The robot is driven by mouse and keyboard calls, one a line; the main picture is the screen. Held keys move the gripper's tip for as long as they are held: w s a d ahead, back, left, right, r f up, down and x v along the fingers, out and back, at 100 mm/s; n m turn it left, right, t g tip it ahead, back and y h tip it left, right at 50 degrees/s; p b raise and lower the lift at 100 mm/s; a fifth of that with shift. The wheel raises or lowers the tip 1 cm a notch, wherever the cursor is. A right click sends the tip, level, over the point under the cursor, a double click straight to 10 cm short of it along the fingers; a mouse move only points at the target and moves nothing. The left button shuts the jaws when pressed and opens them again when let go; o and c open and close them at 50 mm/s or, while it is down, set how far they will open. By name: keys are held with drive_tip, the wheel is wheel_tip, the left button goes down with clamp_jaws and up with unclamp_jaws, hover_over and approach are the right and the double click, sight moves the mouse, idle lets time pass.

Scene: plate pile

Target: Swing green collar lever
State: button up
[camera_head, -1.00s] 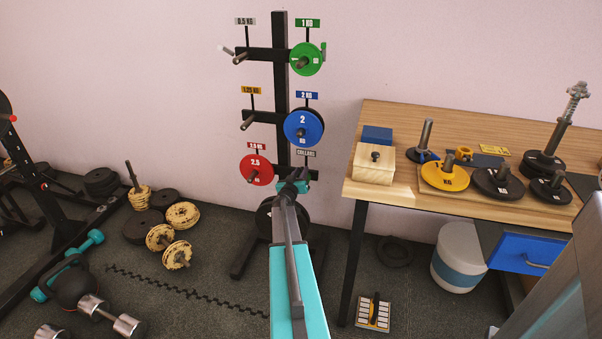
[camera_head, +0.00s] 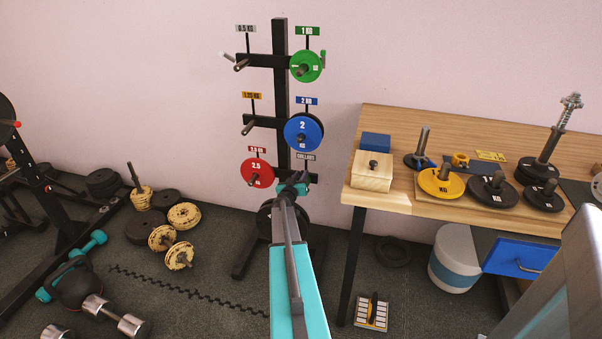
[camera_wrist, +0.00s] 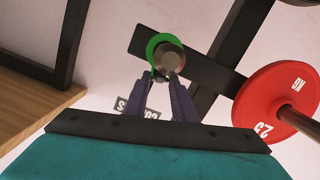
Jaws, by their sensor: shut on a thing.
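The green collar (camera_wrist: 153,47) shows in the wrist view as a ring around the end of a grey peg (camera_wrist: 171,60) on the black rack. My gripper (camera_wrist: 166,84) is just below it, its two dark fingers shut on the collar's lever. The lever itself is mostly hidden between the fingers, so its angle cannot be told. In the head view my gripper (camera_head: 295,187) is at the rack's lower right peg, under the collars label (camera_head: 305,156). My gripper and arm hide the collar there.
A red 2.5 plate (camera_head: 257,172) hangs just left of my gripper, and it also shows in the wrist view (camera_wrist: 270,92). A blue plate (camera_head: 303,132) and a green plate (camera_head: 306,66) hang above. A wooden workbench (camera_head: 400,199) with several weights stands to the right.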

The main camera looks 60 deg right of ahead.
drive_tip(key=shift+d+r+g+y+p, duration=0.15)
drive_tip(key=shift+g+y+p, duration=0.25)
drive_tip(key=shift+p, duration=4.9)
drive_tip(key=o, duration=1.1)
drive_tip(key=shift+a, duration=0.2)
drive_tip(key=shift+b+v, duration=0.65)
drive_tip(key=shift+v, duration=6.15)
drive_tip(key=shift+w+r, duration=0.1)
drive_tip(key=shift+r, duration=0.1)
drive_tip(key=shift+c, duration=0.5)
